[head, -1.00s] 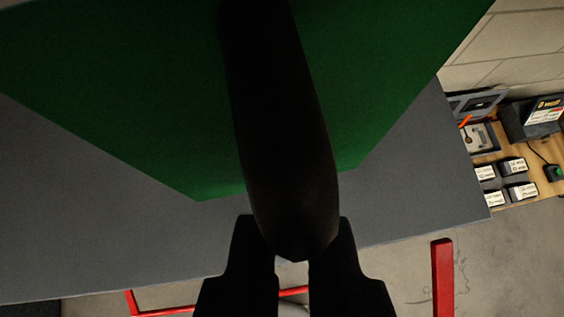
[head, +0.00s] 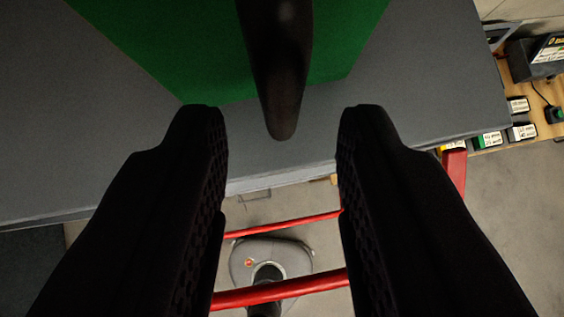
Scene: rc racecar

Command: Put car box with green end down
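The green end (head: 345,50) of the car box fills the top of the picture, against a wide grey surface (head: 440,70). The rest of the box is out of view or cannot be told apart. A dark, rounded handle (head: 275,60) crosses in front of the green, its tip pointing down the picture. My gripper (head: 283,115) is open, with its two black fingers wide apart. The handle's tip lies between the fingertips in the picture, with clear gaps on both sides. Neither finger touches it.
The grey surface ends in a straight edge below the green. Beyond are red bars (head: 290,287), a grey rounded base (head: 290,250) and the floor (head: 500,220). A wooden bench (head: 551,130) with small labelled boxes (head: 522,132) and a dark device stands at right.

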